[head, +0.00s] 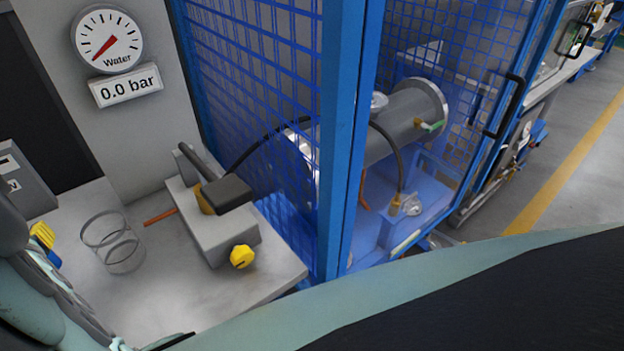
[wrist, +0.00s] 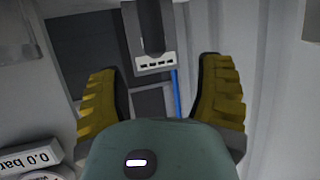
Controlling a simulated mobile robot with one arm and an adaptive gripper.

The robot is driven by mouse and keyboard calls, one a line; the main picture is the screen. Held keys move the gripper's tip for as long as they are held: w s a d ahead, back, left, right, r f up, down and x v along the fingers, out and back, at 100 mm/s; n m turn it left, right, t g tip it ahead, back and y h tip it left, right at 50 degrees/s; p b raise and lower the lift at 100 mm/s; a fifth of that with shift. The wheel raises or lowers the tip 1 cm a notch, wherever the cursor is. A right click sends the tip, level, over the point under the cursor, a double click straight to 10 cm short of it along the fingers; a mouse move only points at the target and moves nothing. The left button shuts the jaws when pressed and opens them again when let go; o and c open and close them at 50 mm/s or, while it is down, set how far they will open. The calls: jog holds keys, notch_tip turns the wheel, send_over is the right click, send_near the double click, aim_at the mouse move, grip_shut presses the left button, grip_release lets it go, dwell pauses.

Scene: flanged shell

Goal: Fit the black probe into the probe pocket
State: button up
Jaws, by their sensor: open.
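My gripper (wrist: 160,85) is open in the wrist view, its two yellow ridged fingers with black inner pads spread wide and nothing between them. A grey piece with a dark U-shaped slot and a white slotted strip (wrist: 154,62) lies beyond the fingertips. A thin blue strip (wrist: 176,92) runs below it. In the head view a yellow ridged part (head: 42,235), apparently a finger of my gripper, shows at the left edge. I cannot pick out the black probe for certain in either view, nor tell whether the grey slotted piece is the probe pocket.
A pump block (head: 222,240) with a black lever and yellow knob stands on the grey bench (head: 165,300). A wire coil stand (head: 113,242) is left of it. The water gauge (head: 107,40) reads 0.0 bar. A blue mesh cage (head: 345,130) encloses the flanged shell (head: 405,115).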

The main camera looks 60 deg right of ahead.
aim_at(19, 235)
jog(key=shift+p+x, duration=0.35)
jog(key=shift+x, duration=1.65)
jog(key=shift+w+d+f+p, duration=0.1)
jog(key=shift+w+d+p, duration=0.2)
jog(key=shift+w, duration=0.35)
jog(key=shift+w+d+f+p, duration=0.15)
jog(key=shift+w+p, duration=0.15)
jog(key=shift+w, duration=0.3)
jog(key=shift+w+f, duration=0.15)
jog(key=shift+w, duration=0.15)
jog(key=shift+x, duration=0.95)
grip_shut()
